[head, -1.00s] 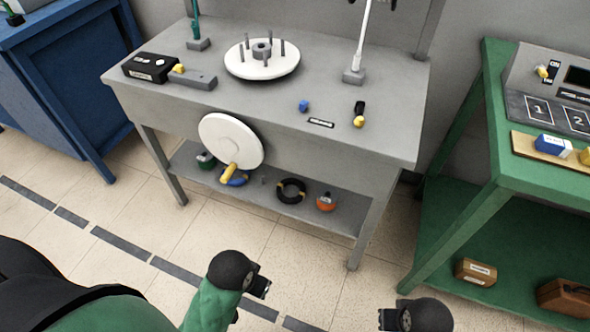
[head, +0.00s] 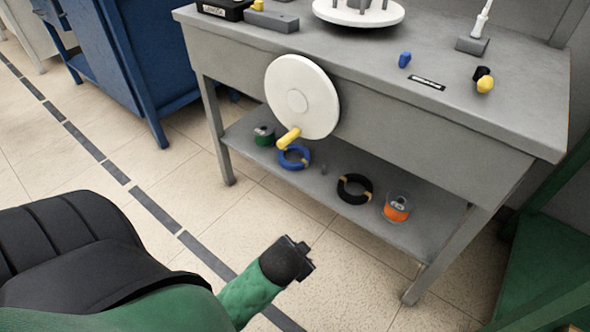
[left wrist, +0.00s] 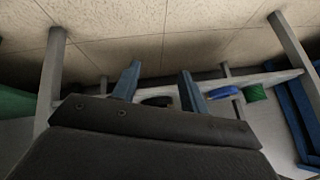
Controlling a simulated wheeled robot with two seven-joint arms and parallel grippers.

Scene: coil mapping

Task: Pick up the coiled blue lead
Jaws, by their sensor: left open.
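The coiled blue lead (head: 294,167) lies on the lower shelf of the grey bench, behind and partly below the yellow handle of the white wheel. It also shows in the left wrist view (left wrist: 223,92), just right of the gripper's right finger. My left gripper (head: 306,257) is in front of the bench, over the floor, empty and apart from the lead. In the left wrist view its two fingers (left wrist: 158,88) stand apart, with a black coil partly visible between them. My right gripper is not in view.
The lower shelf (head: 328,187) also holds a green spool (head: 264,136), a black coil (head: 354,189) and an orange spool (head: 396,208). The white wheel (head: 312,91) and its yellow handle (head: 289,138) overhang the shelf. Bench legs stand at both ends. The floor in front is clear.

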